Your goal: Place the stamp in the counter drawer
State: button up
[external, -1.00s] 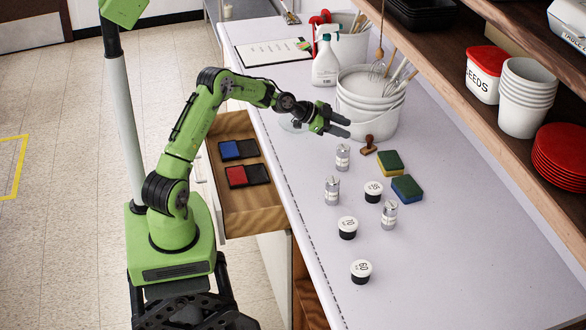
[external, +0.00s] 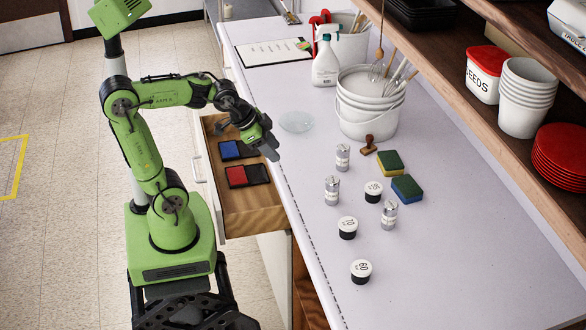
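The stamp (external: 368,145) is a small brown wooden piece with a knob handle, standing on the counter just in front of the white bucket. The counter drawer (external: 262,220) is pulled open on the left side of the counter. In it lie a blue ink pad (external: 230,150) and a red ink pad (external: 238,176). My gripper (external: 272,152) is over the counter's left edge beside the drawer, well left of the stamp, pointing down and to the right. Its fingers overlap from this angle, so I cannot tell their opening. I see nothing held.
A clear glass dish (external: 296,121) lies right of my gripper. The white bucket (external: 368,112) with utensils stands behind the stamp. Sponges (external: 391,162), metal shakers (external: 332,190) and black-and-white lidded pots (external: 361,270) stand on the counter. A wooden shelf (external: 545,115) overhangs the right.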

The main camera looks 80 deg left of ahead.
jog(key=s+n, duration=0.1)
jog(key=s, duration=0.3)
jog(key=s+f, duration=0.1)
jog(key=s, duration=0.3)
jog(key=s+n, duration=0.1)
jog(key=s, duration=0.3)
jog(key=shift+s+d+f+n+g, duration=0.25)
jog(key=shift+d+f+n+g, duration=0.05)
jog(key=shift+d+f+g, duration=0.1)
jog(key=shift+o, duration=1.3)
jog(key=shift+s+a+f, duration=0.1)
jog(key=shift+s+f, duration=0.05)
jog(key=shift+s, duration=0.15)
jog(key=shift+o, duration=0.3)
jog(key=shift+w, duration=0.1)
